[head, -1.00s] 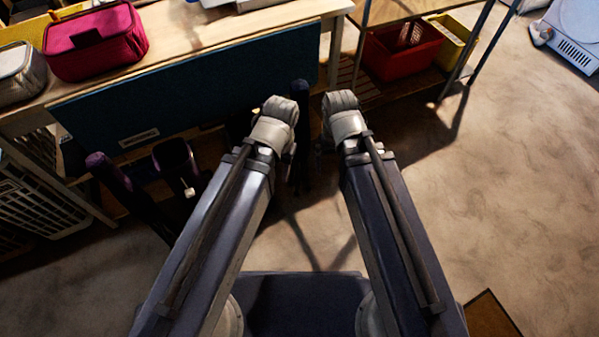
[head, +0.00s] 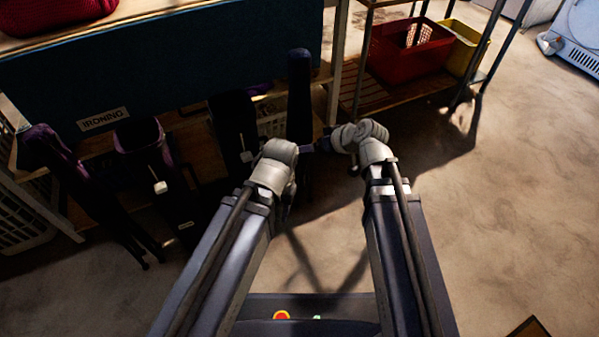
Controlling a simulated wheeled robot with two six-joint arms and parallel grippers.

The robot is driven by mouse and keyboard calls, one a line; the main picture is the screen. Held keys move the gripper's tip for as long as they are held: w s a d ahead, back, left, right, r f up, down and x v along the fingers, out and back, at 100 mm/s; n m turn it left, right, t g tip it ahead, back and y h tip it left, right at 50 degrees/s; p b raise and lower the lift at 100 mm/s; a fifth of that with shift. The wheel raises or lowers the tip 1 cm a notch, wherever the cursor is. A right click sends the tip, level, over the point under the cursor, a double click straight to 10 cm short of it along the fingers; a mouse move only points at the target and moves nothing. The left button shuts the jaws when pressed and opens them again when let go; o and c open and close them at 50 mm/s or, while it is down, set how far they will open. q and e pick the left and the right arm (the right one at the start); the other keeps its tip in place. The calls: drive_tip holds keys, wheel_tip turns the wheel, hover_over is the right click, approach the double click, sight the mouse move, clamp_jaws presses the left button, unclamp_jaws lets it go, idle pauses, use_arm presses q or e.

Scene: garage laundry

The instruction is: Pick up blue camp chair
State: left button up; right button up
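Several slim, dark folded bundles that look like bagged camp chairs stand under the front of the table. A tall dark blue one (head: 300,95) stands upright near the table's right leg and looks most like the blue camp chair. Others to its left look purple or near black, such as one with a white toggle (head: 150,165). My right gripper (head: 318,146) points left at the blue bundle's lower part; I cannot tell whether it touches. My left gripper's wrist (head: 279,160) is just left of the bundle, with its fingers mostly hidden. Neither gripper's opening is clear.
A blue panel labelled IRONING (head: 105,119) hangs along the table front. A shelf at right holds a red basket (head: 405,52) and a yellow bin (head: 462,45). A white slatted basket (head: 25,225) stands at left.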

drive_tip(key=w+a+r+n+t+y, duration=0.1)
drive_tip(key=w+a+r+t+y, duration=0.15)
drive_tip(key=w+r+t, duration=0.35)
drive_tip(key=m+t, duration=0.1)
drive_tip(key=t, duration=0.2)
approach(304, 67)
drive_tip(key=shift+h, duration=0.45)
drive_tip(key=x, duration=0.5)
drive_tip(key=shift+s+a+f, duration=0.15)
drive_tip(key=shift+a+f, duration=0.2)
drive_tip(key=shift+f, duration=0.05)
drive_tip(key=shift+w+d+r+m+t+h, duration=0.25)
drive_tip(key=shift+w+d+m+t+h, duration=0.05)
drive_tip(key=shift+d+t, duration=0.1)
drive_tip(key=shift+x, duration=1.35)
drive_tip(key=shift+a+r+p+x, duration=0.15)
drive_tip(key=shift+x, duration=1.15)
drive_tip(key=shift+a+r+p+x, duration=0.1)
drive_tip(key=shift+a+p+x, duration=0.1)
drive_tip(key=shift+x, duration=1.1)
drive_tip(key=shift+s, duration=0.25)
drive_tip(key=shift+c, duration=0.4)
clamp_jaws()
